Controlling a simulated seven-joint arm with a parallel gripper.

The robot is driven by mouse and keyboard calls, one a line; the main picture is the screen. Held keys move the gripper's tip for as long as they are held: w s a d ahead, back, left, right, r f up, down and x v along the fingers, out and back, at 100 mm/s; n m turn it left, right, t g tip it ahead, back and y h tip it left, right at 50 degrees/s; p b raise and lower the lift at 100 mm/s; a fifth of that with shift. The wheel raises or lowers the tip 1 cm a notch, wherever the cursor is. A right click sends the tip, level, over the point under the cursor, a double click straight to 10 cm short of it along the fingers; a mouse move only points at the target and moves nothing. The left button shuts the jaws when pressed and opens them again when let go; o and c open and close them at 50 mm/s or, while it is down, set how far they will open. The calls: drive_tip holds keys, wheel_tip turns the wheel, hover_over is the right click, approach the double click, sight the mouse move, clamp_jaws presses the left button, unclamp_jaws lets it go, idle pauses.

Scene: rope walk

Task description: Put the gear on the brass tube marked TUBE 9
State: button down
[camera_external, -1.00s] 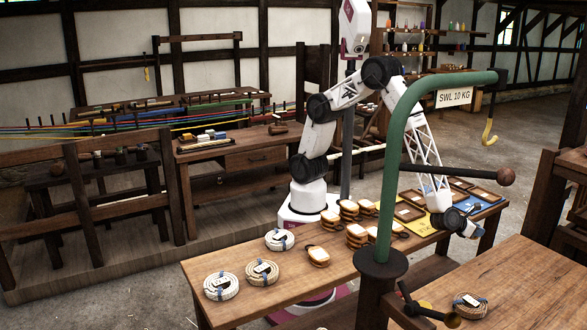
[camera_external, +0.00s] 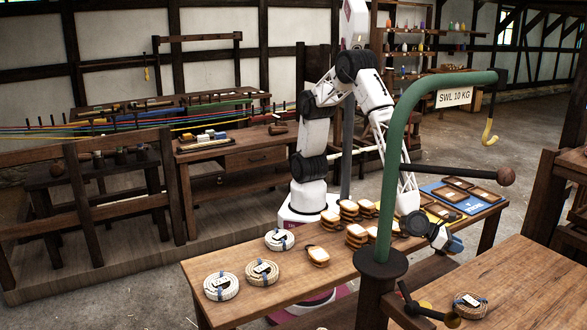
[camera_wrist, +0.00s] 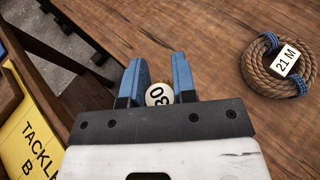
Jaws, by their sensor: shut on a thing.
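My gripper (camera_wrist: 159,72) has blue fingers, set on either side of a small pale round thing (camera_wrist: 158,95) with dark figures like 30 or 80. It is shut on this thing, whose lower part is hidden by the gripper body. In the external view my gripper (camera_external: 455,245) is at the front right edge of the long bench (camera_external: 262,292), close to the right-hand bench (camera_external: 525,280). I cannot make out a gear or a brass tube marked TUBE 9 in either view.
A green crane post (camera_external: 388,180) stands in front of my arm. Stacked blocks (camera_external: 357,234) and pale coils (camera_external: 221,286) occupy the long bench.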

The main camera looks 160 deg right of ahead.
drive_tip(key=w+d+r+m+t, duration=0.2)
drive_tip(key=w+d, duration=0.6)
drive_tip(key=d, duration=0.2)
drive_tip(key=w+d+r+m+t, duration=0.2)
drive_tip(key=w+d+t, duration=0.1)
drive_tip(key=w+d, duration=0.6)
drive_tip(key=shift+d+r+m+t+h, duration=0.3)
drive_tip(key=shift+d+r+m+h, duration=0.1)
drive_tip(key=shift+w, duration=0.1)
drive_tip(key=w+a, duration=0.3)
drive_tip(key=w, duration=0.1)
drive_tip(key=w+a+f, duration=0.1)
drive_tip(key=w+a, duration=0.1)
drive_tip(key=w, duration=0.3)
drive_tip(key=w+a, duration=0.3)
drive_tip(key=w, duration=0.1)
drive_tip(key=shift+w+a+f, duration=0.2)
drive_tip(key=shift+a+f, duration=0.05)
drive_tip(key=shift+a, duration=0.1)
drive_tip(key=shift+f, duration=1.75)
drive_tip(key=shift+f, duration=0.1)
